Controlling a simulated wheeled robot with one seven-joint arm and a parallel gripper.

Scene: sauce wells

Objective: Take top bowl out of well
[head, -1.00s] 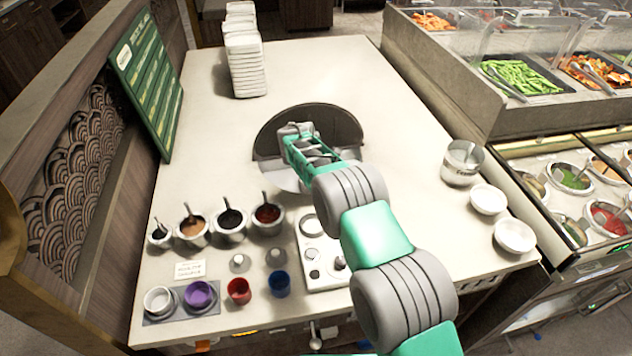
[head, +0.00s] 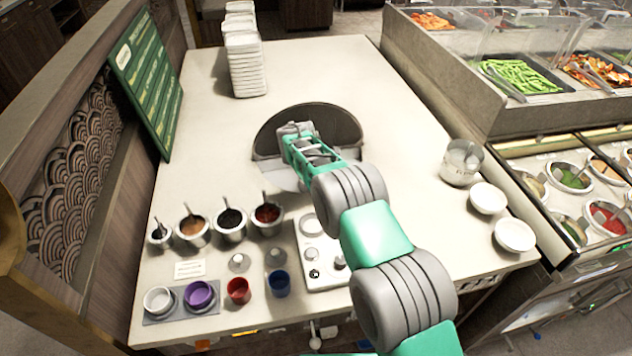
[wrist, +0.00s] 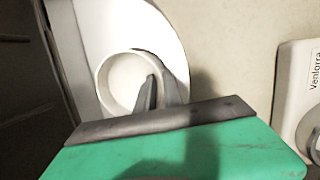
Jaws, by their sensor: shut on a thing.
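In the wrist view, my gripper (wrist: 160,92) is shut on the rim of a small round white bowl (wrist: 104,82), one finger showing inside the bowl and one outside. The bowl is over a white, round-edged surface (wrist: 168,22); I cannot tell whether it touches it. In the head view, my arm hides the bowl and the fingertips, beside the round piece with a dark half (head: 335,120) and a pale half (head: 268,177). A white bowl (head: 158,301) and a purple bowl (head: 200,296) sit in a grey holder (head: 178,314) at front left.
Several sauce pots (head: 193,228) with spoons stand at left, near a red cup (head: 238,291) and a blue cup (head: 279,284). A white panel (head: 322,262) lies near my arm. A metal pot (head: 462,162) and two white bowls (head: 514,235) stand at right. The back right counter is clear.

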